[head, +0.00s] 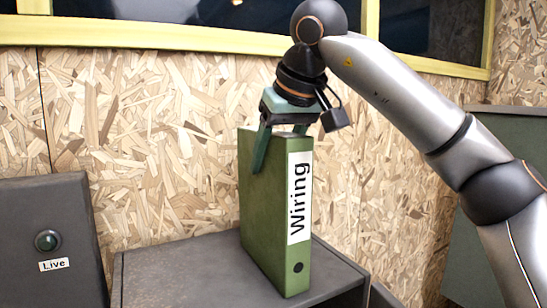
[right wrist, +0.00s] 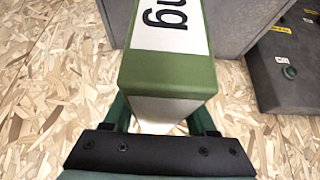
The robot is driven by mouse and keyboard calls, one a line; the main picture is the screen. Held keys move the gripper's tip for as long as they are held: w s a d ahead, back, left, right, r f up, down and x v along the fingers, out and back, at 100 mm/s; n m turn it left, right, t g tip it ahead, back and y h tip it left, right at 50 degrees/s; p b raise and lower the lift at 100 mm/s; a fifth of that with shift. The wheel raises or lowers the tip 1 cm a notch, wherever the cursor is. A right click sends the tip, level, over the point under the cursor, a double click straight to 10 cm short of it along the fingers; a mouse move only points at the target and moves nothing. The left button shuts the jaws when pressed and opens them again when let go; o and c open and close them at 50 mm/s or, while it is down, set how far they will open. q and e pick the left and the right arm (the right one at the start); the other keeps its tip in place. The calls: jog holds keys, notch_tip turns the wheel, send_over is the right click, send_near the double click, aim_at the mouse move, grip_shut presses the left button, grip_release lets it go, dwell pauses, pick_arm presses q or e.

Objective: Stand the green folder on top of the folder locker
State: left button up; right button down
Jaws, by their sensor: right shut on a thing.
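The green folder (head: 262,190), with a white label reading "Wiring", is upright over the grey top of the folder locker (head: 190,275). Its lower edge is at the locker top, touching it or just above; I cannot tell which. My right gripper (head: 280,145) is shut on the folder's upper end from above. In the right wrist view the folder (right wrist: 168,75) sits between the two fingers (right wrist: 163,115), with part of its label showing. The locker's front is mostly out of view. My left gripper is not in view.
A dark grey box (head: 45,240) with a green round button and a "Live" label stands to the left of the locker. A chipboard wall (head: 150,120) is close behind, under a yellow-framed window (head: 200,38). The locker top left of the folder is bare.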

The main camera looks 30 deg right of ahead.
aim_at(295, 136)
jog(key=shift+a, duration=0.1)
jog(key=shift+c, duration=1)
grip_release()
jog(key=v, duration=1.2)
